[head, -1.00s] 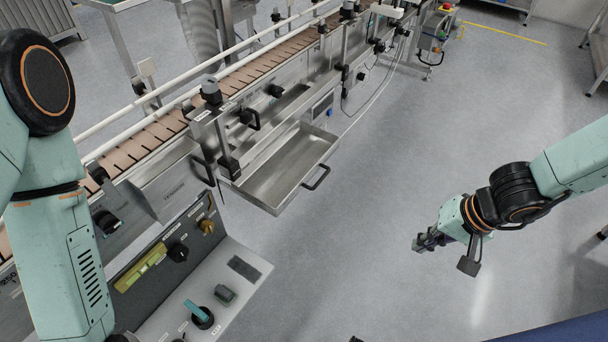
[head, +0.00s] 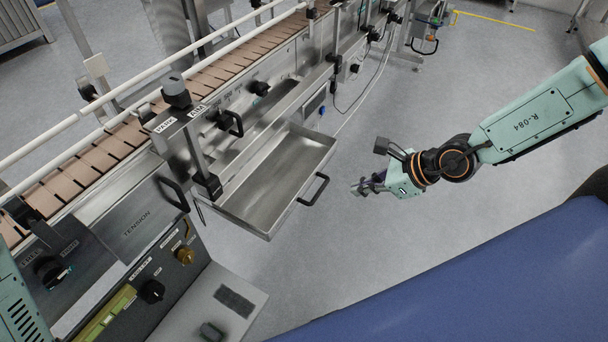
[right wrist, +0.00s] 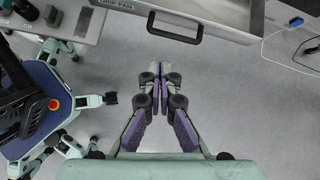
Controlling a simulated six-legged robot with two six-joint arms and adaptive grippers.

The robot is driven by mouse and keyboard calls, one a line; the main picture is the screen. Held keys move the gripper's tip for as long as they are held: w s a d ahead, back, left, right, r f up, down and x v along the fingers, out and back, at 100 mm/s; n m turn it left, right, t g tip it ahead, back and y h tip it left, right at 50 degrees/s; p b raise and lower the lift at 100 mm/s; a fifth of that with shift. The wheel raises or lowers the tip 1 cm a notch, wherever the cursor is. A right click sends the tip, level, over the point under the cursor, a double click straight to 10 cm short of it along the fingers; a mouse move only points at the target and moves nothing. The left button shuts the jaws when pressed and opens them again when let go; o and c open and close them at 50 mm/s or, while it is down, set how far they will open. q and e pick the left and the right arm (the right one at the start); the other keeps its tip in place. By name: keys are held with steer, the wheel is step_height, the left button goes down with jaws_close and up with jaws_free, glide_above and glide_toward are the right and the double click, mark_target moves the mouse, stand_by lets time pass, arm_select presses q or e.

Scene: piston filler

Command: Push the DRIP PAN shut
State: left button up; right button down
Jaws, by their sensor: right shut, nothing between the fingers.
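The drip pan (head: 268,178) is a shallow steel tray pulled out from the side of the conveyor machine. Its black bar handle (head: 315,189) is on its front face. In the right wrist view the pan's front edge (right wrist: 225,12) and handle (right wrist: 175,29) lie at the top, with a partly cut-off label. My right gripper (head: 356,189) is shut and empty, to the right of the handle and apart from it. In the right wrist view its fingertips (right wrist: 160,68) are together below the handle. My left gripper is out of view; only part of that arm shows at the left edge.
A control panel (head: 150,275) with knobs stands at the lower left. A post with a black clamp (head: 207,186) rises beside the pan's left side. The conveyor (head: 180,95) runs behind it. Floor right of the pan is clear.

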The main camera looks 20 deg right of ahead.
mark_target(306, 185)
steer(key=w+a+f+b, duration=0.1)
steer(key=w+f+b, duration=0.1)
steer(key=b, duration=0.1)
steer(key=w+a+f+m+b, duration=0.1)
steer(key=w+f+b, duration=0.1)
steer(key=w+a+f+m+b, duration=0.1)
steer(key=w+f+b, duration=0.1)
steer(key=b, duration=0.1)
steer(key=shift+w+a+f+t+b, duration=0.15)
steer(key=shift+a+f+t+b, duration=0.15)
steer(key=shift+f, duration=0.1)
steer(key=shift+w+a+b, duration=0.5)
steer(key=shift+w+a, duration=0.35)
steer(key=shift+w, duration=0.25)
steer(key=shift+w+a+m, duration=0.3)
steer(key=shift+w+a, duration=0.2)
steer(key=shift+w, duration=0.15)
steer(key=shift+w+b, duration=0.1)
steer(key=shift+b, duration=0.2)
